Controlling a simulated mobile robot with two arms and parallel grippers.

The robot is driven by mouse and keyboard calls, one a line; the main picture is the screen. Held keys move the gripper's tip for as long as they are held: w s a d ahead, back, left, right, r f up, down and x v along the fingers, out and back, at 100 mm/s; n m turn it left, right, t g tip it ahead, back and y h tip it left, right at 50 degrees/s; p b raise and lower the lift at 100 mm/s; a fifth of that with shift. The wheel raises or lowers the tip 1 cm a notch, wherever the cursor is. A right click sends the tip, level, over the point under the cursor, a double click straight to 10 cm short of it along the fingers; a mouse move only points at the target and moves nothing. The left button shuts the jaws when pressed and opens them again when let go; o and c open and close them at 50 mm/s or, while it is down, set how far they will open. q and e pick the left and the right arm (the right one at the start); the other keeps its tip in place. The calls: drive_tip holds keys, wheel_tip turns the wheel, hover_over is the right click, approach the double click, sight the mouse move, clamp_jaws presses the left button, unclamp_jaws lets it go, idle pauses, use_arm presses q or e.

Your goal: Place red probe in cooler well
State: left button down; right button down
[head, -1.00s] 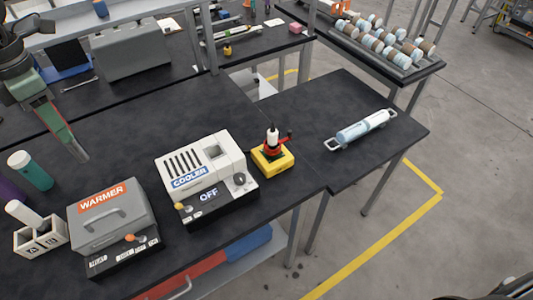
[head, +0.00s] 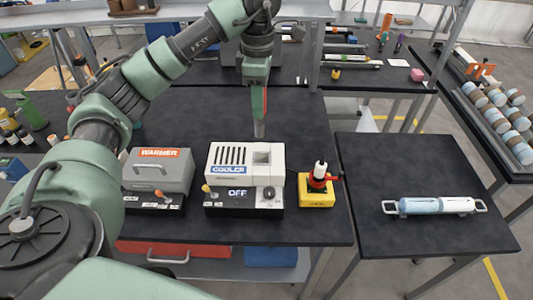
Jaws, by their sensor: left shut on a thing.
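My left gripper (head: 259,128) points down, just beyond and above the well in the head view. It is shut on a thin thing; a narrow red strip, which I take as the red probe (head: 265,103), shows along its fingers. The fingers hide most of it. The well looks empty, though its bottom is not clear. My right gripper is out of view.
The grey warmer (head: 160,170) stands left of the cooler. A yellow block (head: 317,197) with a red, black and white fitting stands close on its right. The black bench behind the cooler is mostly clear.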

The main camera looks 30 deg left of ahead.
sight(261, 134)
use_arm(q)
drive_tip(key=f+p, duration=0.2)
drive_tip(key=f, duration=0.7)
drive_tip(key=shift+d+f, duration=0.2)
drive_tip(key=shift+f, duration=0.35)
wheel_tip(261, 134, down, 4)
drive_tip(key=shift+w+f+p, duration=0.1)
drive_tip(key=shift+f+p, duration=0.15)
drive_tip(key=shift+p, duration=0.65)
drive_tip(key=shift+f, duration=0.25)
drive_tip(key=c, duration=1.1)
unclamp_jaws()
drive_tip(key=shift+r, duration=0.1)
